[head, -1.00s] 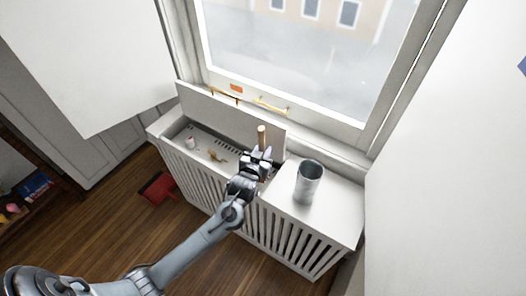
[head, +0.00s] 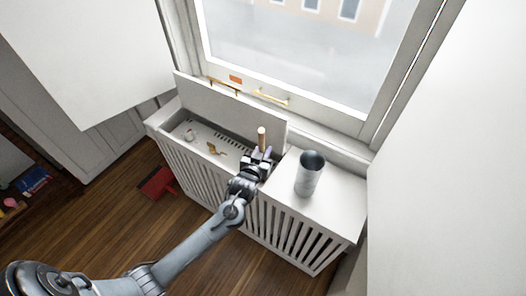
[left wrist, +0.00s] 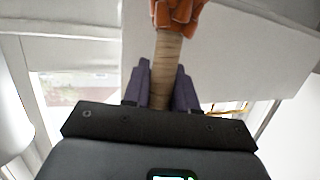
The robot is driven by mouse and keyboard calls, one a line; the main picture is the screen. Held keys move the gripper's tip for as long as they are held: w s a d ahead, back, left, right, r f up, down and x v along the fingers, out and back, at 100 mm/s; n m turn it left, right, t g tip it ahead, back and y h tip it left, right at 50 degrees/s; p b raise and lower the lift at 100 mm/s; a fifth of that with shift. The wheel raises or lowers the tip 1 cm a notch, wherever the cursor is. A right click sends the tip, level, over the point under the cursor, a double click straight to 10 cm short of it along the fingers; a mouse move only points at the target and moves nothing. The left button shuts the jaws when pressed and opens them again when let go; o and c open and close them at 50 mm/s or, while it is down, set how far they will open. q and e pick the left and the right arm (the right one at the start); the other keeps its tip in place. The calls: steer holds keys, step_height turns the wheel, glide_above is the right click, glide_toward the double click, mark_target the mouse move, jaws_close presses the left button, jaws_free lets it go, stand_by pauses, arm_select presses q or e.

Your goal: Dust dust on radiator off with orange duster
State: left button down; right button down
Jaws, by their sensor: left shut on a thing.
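My left gripper (head: 258,158) is over the open compartment of the white slatted radiator cover (head: 196,180). It is shut on the tan handle (head: 262,136) of the duster, whose end stands up above the fingers. In the left wrist view the wrapped handle (left wrist: 167,62) runs between the purple fingers to the orange duster head (left wrist: 178,14). In the head view the orange head is hidden by the gripper and arm. The radiator's dark slots (head: 232,142) show inside the compartment. I cannot make out dust on them. My right gripper is not in view.
A grey metal cylinder (head: 309,176) stands on the closed right part of the cover. The raised lid (head: 215,103) leans towards the window. A small white item (head: 190,134) and a small golden item (head: 213,148) are inside the compartment. A red dustpan-like object (head: 158,182) lies on the floor.

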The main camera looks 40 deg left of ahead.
arm_select(q)
steer(key=shift+f, duration=0.5)
stand_by(0.5)
steer(key=shift+a, duration=0.15)
